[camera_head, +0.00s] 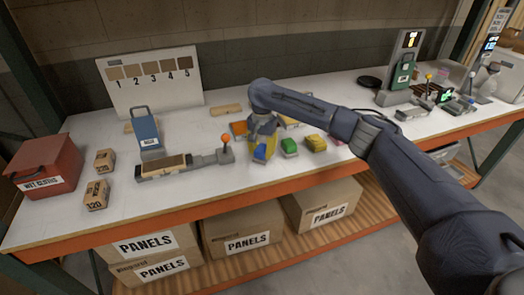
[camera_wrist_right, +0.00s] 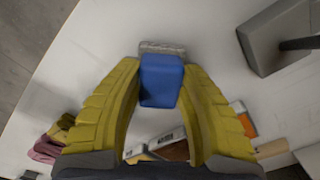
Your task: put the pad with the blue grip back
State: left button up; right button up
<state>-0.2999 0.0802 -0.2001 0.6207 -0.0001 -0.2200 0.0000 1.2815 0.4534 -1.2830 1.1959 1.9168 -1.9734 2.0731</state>
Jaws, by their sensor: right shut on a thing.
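The pad with the blue grip (camera_head: 260,152) is at my right gripper (camera_head: 265,147), near the middle front of the table in the head view. In the right wrist view, its blue grip (camera_wrist_right: 161,82) sits between the two yellow fingers of the right gripper (camera_wrist_right: 161,88), with the grey pad edge showing beyond it. The gripper is shut on the grip. Whether the pad touches the table is unclear. My left gripper is not in view.
A green-grip pad (camera_head: 289,147) and a yellow-grip pad (camera_head: 315,143) stand just right of the gripper. An orange-grip pad (camera_head: 239,129) is behind left. A grey fixture with an orange-knobbed lever (camera_head: 226,150) is left.

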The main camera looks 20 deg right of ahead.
aim_at(262, 148)
jog(key=o, duration=1.2)
jog(key=shift+f, duration=0.1)
jog(key=shift+c, duration=0.2)
notch_tip(262, 148, up, 12)
jog(key=shift+r, duration=0.2)
jog(key=shift+f, duration=0.1)
